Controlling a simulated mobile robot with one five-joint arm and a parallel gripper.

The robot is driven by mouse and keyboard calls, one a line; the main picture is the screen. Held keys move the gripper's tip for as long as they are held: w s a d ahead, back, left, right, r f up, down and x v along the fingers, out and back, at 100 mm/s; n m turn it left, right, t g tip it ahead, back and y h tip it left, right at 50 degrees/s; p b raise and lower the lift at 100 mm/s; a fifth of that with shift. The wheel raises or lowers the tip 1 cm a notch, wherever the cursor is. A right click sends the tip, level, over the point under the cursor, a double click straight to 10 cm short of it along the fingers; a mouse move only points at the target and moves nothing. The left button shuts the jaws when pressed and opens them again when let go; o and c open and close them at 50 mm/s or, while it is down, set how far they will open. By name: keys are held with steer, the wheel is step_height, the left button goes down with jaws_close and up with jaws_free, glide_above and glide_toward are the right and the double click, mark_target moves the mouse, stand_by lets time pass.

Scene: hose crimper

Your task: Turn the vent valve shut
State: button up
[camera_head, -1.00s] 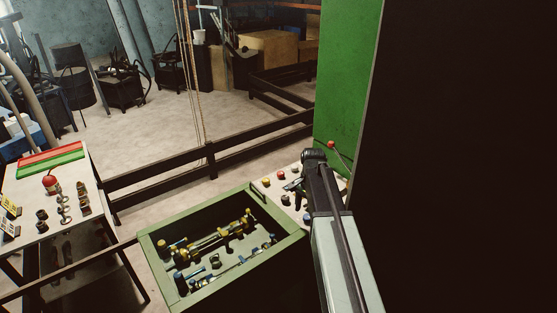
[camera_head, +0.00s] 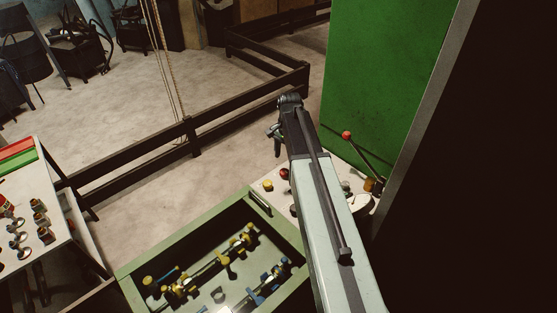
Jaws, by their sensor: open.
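A green open-topped box (camera_head: 160,256) stands at the lower middle. Inside it are brass fittings with yellow knobs (camera_head: 248,229) and others with blue parts (camera_head: 277,272). I cannot tell which of these, if any, is the vent valve. My arm reaches up from the bottom, right of the box. My gripper (camera_head: 275,138) is at its far end, dark and small, above and beyond the box and apart from its fittings. Its jaws are open, and I see nothing held. My arm hides part of the control panel (camera_head: 266,197) behind it.
The panel carries a red button (camera_head: 284,174), a yellow button (camera_head: 267,186) and a red-balled lever (camera_head: 347,135). A green cabinet (camera_head: 375,75) rises at right. A dark rail (camera_head: 240,118) runs behind. A white table (camera_head: 45,190) with small fittings stands at left.

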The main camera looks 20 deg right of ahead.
mark_target(284, 171)
steer(key=f+b, duration=0.8)
steer(key=shift+w+a, duration=0.1)
steer(key=shift+w, duration=0.1)
steer(key=shift+r, duration=0.2)
jaws_close()
